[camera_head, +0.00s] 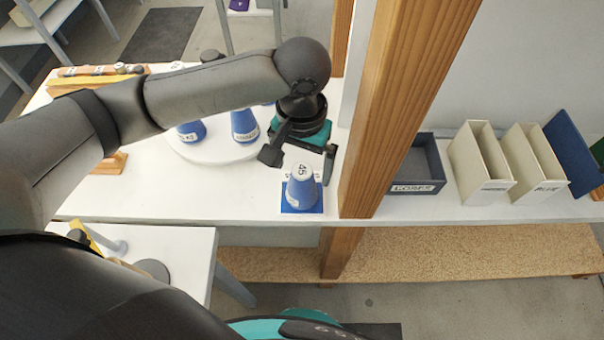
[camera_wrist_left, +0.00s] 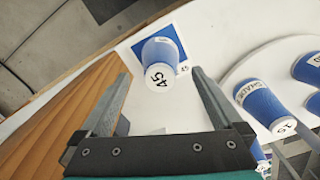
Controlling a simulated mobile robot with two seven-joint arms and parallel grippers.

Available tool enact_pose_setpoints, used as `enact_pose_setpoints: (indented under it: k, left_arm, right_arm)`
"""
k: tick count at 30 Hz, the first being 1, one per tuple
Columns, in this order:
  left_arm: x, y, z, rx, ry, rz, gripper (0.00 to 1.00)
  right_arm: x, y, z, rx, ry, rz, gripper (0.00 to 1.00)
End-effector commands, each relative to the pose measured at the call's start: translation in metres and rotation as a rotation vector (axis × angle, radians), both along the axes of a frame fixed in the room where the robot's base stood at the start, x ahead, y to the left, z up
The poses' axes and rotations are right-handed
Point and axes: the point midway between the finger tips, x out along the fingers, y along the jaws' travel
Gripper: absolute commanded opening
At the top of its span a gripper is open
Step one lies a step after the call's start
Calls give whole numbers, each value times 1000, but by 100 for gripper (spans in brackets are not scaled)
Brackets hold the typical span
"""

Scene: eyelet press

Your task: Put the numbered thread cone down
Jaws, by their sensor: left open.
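The numbered thread cone (camera_head: 301,190) is blue with a white top marked 45. It stands upright on a blue square mat (camera_head: 318,207) near the front edge of the white table. In the left wrist view the cone (camera_wrist_left: 160,60) is beyond the fingertips, and the blue mat (camera_wrist_left: 182,30) shows around its base. My left gripper (camera_head: 300,160) is open, just behind the cone in the head view. In the left wrist view its two fingers (camera_wrist_left: 160,85) are spread wide with nothing between them. My right gripper is not in view.
A white round turntable (camera_head: 215,150) with several blue cones stands left of the gripper. A wooden post (camera_head: 400,100) rises close on the right. White table (camera_head: 150,195) is clear left of the mat.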

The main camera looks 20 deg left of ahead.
Motion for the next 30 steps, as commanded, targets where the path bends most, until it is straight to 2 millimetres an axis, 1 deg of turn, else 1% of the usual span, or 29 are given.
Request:
enact_pose_setpoints:
  k: [1, 3, 6, 9, 30]
  left_arm:
    - [0, 0, 12, 0, -2, -1, 100]
    - [0, 0, 22, -1, -1, 0, 100]
    - [0, 0, 32, 0, -1, 0, 100]
    - [0, 0, 37, 1, 1, 1, 100]
    - [0, 0, 37, 0, 1, 0, 100]
  right_arm:
    - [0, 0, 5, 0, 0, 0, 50]
    - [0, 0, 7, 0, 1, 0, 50]
    - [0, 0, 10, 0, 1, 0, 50]
    - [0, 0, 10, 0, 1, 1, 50]
    - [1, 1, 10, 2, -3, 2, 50]
